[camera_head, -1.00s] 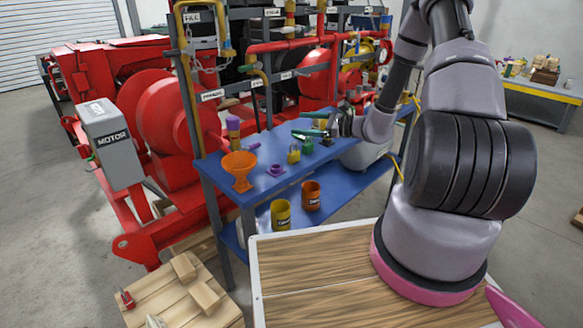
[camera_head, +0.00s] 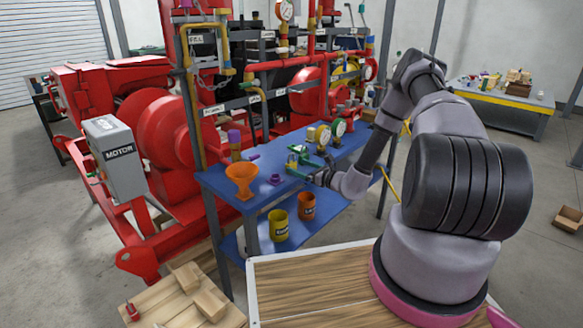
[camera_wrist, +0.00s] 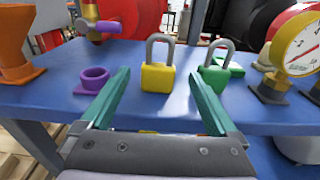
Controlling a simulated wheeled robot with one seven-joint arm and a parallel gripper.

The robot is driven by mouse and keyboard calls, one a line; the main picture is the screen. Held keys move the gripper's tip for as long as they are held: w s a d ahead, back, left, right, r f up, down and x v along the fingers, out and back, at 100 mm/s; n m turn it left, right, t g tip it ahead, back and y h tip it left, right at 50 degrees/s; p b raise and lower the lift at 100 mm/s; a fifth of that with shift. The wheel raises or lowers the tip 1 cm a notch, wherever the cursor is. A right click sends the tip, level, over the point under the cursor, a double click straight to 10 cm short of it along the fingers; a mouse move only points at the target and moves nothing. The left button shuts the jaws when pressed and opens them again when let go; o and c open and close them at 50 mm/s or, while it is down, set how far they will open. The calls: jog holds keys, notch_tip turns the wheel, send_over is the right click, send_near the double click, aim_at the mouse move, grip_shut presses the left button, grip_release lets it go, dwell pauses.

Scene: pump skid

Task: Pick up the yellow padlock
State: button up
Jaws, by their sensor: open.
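The yellow padlock (camera_wrist: 157,77) stands upright on the blue table (camera_wrist: 40,95), its grey shackle on top, in the middle of the wrist view. My gripper (camera_wrist: 160,76) is open and empty, with its two green fingers to the left and right of the padlock in the picture. The padlock lies beyond the fingertips, and no contact shows. In the head view my gripper (camera_head: 297,164) is low over the tabletop, and the padlock is hard to make out there.
A green padlock (camera_wrist: 214,80) stands close right of the yellow one, by the right fingertip. A purple ring-shaped part (camera_wrist: 94,80) sits by the left finger. An orange funnel (camera_wrist: 15,45) is far left; a yellow gauge (camera_wrist: 293,45) is at right. Red pipework stands behind.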

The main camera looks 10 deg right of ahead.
aim_at(294, 165)
jog(key=x, duration=0.4)
jog(key=shift+w+a+f, duration=0.15)
jog(key=shift+w+a, duration=0.05)
jog(key=shift+c, duration=0.3)
grip_shut()
notch_tip(294, 165, up, 10)
jog(key=shift+r, duration=0.1)
